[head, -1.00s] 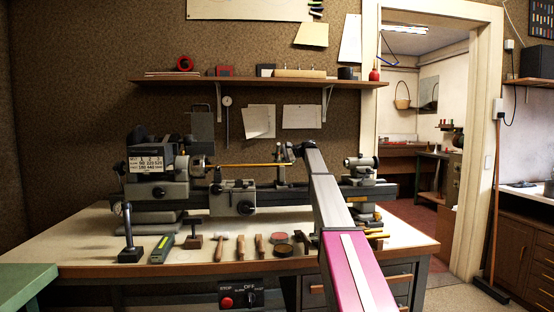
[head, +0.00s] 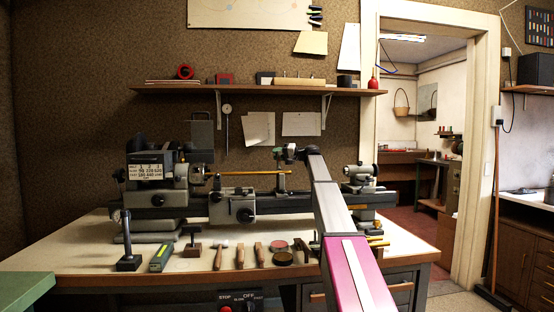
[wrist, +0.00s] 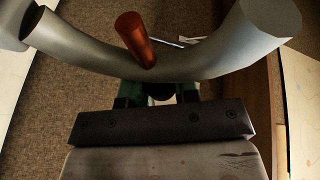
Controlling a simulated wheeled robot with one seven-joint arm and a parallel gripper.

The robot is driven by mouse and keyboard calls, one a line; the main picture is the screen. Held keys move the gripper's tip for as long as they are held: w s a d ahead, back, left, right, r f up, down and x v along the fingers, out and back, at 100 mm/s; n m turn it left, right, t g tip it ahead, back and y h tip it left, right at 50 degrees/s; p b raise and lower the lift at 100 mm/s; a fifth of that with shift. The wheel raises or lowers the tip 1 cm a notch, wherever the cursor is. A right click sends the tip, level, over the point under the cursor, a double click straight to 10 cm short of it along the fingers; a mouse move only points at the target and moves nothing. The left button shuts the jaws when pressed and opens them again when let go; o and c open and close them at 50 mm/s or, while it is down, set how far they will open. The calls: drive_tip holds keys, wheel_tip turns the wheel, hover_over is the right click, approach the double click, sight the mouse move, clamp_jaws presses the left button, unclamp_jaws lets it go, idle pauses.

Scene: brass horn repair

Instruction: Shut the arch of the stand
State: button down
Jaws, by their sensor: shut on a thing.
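In the wrist view a thick grey curved bar, which I take for the arch (wrist: 95,62) of the stand, crosses the top of the picture, with an orange-brown round peg (wrist: 135,40) standing in front of it. My gripper (wrist: 160,95) shows as green and black parts just below the arch; its fingertips are mostly hidden behind it. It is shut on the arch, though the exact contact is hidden. In the head view my gripper (head: 288,153) is above the right end of the brass rod. The stand (head: 281,183) is small there; how far the arch stands open cannot be told.
A lathe (head: 155,185) stands on the bench (head: 90,252), its carriage (head: 233,206) in the middle and its tailstock (head: 361,176) right of my arm. Hammers and other tools (head: 240,256) lie along the front. A shelf (head: 255,89) runs above.

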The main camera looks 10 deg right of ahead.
sight(281, 154)
drive_tip(key=s+n, duration=0.1)
drive_tip(key=s+r+n+y, duration=0.1)
drive_tip(key=shift+s+n, duration=0.15)
drive_tip(key=shift+n, duration=0.15)
drive_tip(key=s+n, duration=0.1)
drive_tip(key=n, duration=0.1)
drive_tip(key=s+n+y, duration=0.1)
drive_tip(key=shift+s+r+n+y, duration=0.2)
drive_tip(key=shift+s+n+y, duration=0.1)
drive_tip(key=shift+s+n, duration=0.1)
drive_tip(key=s+n, duration=0.1)
drive_tip(key=n, duration=0.1)
drive_tip(key=s+n+y, duration=0.1)
drive_tip(key=n, duration=0.1)
drive_tip(key=shift+s+a+f+g, duration=0.1)
drive_tip(key=shift+s+g, duration=0.1)
drive_tip(key=shift+g, duration=0.2)
drive_tip(key=shift+s+f+n+g+y, duration=0.25)
drive_tip(key=shift+s+n+g+y, duration=0.25)
drive_tip(key=shift+n, duration=0.6)
drive_tip(key=shift+s+f+n+g+y, duration=0.25)
drive_tip(key=shift+s+n, duration=0.35)
drive_tip(key=shift+n, duration=0.5)
drive_tip(key=shift+s, duration=0.1)
drive_tip(key=c, duration=0.9)
unclamp_jaws()
drive_tip(key=shift+o, duration=0.2)
drive_tip(key=v, duration=1)
drive_tip(key=shift+d+f, duration=0.25)
drive_tip(key=shift+d, duration=0.15)
